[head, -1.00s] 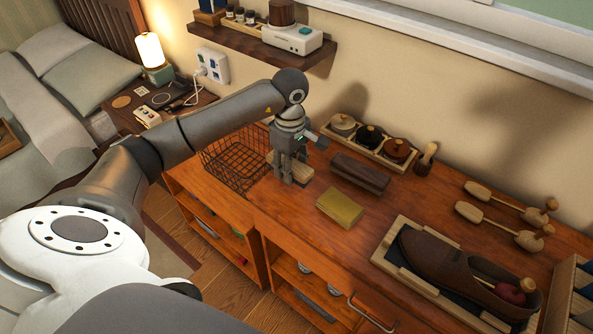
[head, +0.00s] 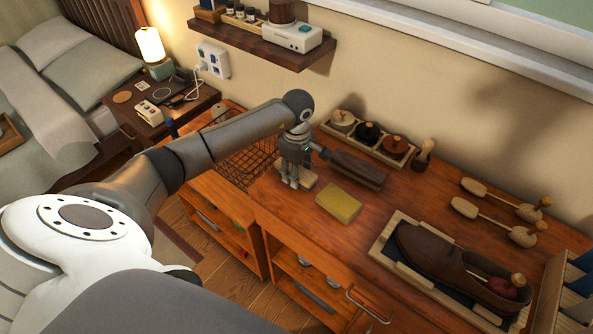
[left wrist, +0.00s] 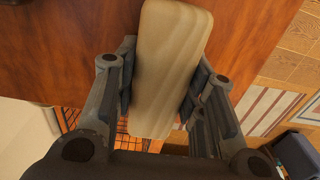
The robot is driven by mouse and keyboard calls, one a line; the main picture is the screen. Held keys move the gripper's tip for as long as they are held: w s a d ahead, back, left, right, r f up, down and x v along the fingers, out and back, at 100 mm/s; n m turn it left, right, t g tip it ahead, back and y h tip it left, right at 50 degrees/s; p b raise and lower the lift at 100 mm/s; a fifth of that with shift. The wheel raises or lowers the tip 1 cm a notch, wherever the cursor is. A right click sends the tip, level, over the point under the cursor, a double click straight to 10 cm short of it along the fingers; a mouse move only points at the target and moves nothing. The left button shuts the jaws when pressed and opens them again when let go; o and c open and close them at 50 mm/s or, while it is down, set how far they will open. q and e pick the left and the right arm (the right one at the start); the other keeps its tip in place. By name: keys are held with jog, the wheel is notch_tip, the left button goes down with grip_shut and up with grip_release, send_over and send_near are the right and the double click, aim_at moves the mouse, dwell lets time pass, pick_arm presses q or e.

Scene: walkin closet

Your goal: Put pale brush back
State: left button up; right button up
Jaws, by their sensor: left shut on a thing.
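The pale brush (left wrist: 168,65) is a pale wooden block with rounded ends in the left wrist view. My left gripper (left wrist: 164,78) is shut on it, with a finger on each long side. In the head view the left gripper (head: 294,178) points down at the left part of the wooden bench top (head: 400,195), and the pale brush (head: 309,179) shows partly behind its fingers. I cannot tell whether the brush touches the bench. A dark brown brush (head: 358,170) lies just right of the gripper. My right gripper is not in view.
A yellow cloth or block (head: 339,202) lies in front of the dark brush. A tray of round tins (head: 368,135) stands behind. A wire basket (head: 248,162) is left of the gripper. A brown shoe (head: 440,262) sits in a tray at right, before two wooden shoe trees (head: 495,220).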

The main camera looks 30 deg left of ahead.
pick_arm(q)
jog(key=o, duration=1)
notch_tip(320, 180, up, 11)
jog(key=b, duration=0.3)
jog(key=shift+r, duration=0.6)
